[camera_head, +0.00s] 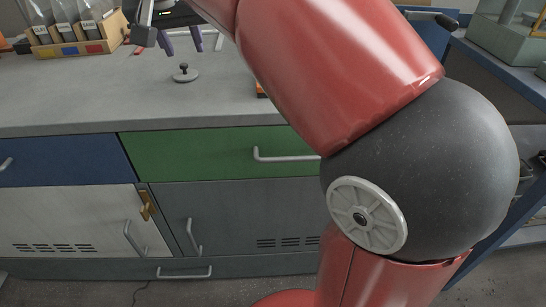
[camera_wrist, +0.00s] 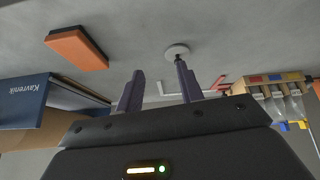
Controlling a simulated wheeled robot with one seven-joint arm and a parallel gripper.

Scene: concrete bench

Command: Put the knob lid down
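The knob lid (camera_head: 184,74) is a small pale grey disc with a dark knob on top. It lies flat on the concrete bench, knob up. In the wrist view the lid (camera_wrist: 177,49) is just beyond the tip of the right-hand finger. My gripper (camera_head: 181,46) is above and behind the lid in the head view, apart from it. Its two purple fingers also show in the wrist view (camera_wrist: 159,68), spread apart with nothing held between them. My arm covers part of the bench on the right.
A wooden rack with bags (camera_head: 72,48) stands at the back left. An orange block (camera_wrist: 77,48) and a blue book (camera_wrist: 50,98) lie on the other side. A red and white angled piece (camera_wrist: 205,88) lies behind the lid. Bench around the lid (camera_head: 110,95) is clear.

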